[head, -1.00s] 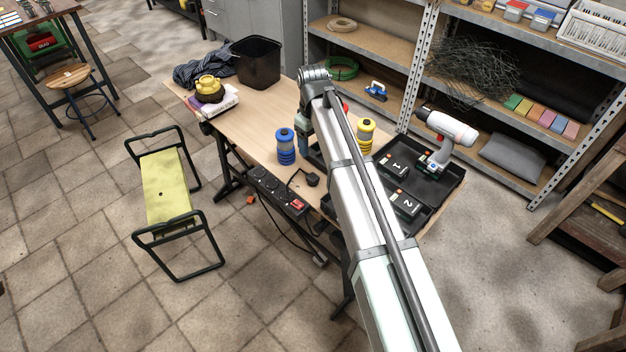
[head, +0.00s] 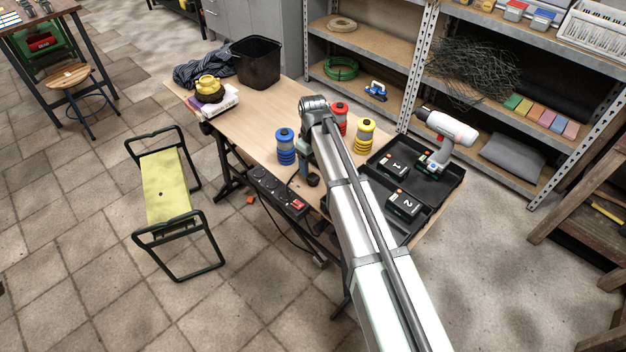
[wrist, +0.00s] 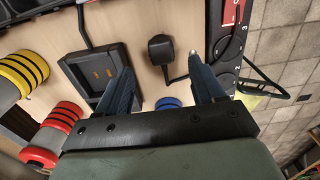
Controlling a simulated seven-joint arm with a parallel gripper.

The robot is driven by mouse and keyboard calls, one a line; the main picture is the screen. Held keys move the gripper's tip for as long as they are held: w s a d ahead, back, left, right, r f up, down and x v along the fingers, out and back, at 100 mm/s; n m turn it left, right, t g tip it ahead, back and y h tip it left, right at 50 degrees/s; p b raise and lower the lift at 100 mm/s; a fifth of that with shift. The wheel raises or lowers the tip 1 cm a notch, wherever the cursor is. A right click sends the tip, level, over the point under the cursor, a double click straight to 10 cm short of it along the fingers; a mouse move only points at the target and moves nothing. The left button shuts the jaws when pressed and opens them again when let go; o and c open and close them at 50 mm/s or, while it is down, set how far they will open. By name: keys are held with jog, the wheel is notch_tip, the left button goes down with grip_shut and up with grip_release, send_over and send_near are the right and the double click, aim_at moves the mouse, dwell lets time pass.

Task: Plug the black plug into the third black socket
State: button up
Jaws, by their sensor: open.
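The black plug (head: 313,180) lies on the wooden table just right of the power strip; it also shows in the wrist view (wrist: 160,47), with its cord running off to the right. The black power strip (head: 268,187) with several round sockets and a red switch lies along the table's front edge. In the wrist view part of the strip (wrist: 229,40) shows at the right, with a small 3 printed on its edge. My gripper (wrist: 163,75) is open and empty, with the plug ahead between its fingers and apart from them. In the head view my arm partly hides the gripper.
Blue (head: 286,148), red (head: 340,117) and yellow (head: 364,138) spools stand around my arm. A black box (wrist: 97,74) lies left of the plug in the wrist view. An open black case (head: 440,188) with a drill is at right.

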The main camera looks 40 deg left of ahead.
aim_at(313, 177)
jog(key=shift+s+f, duration=0.1)
jog(key=shift+f, duration=2.5)
jog(key=c, duration=1.1)
notch_tip(313, 177, up, 10)
jog(key=shift+r, duration=0.1)
jog(key=shift+s, duration=0.1)
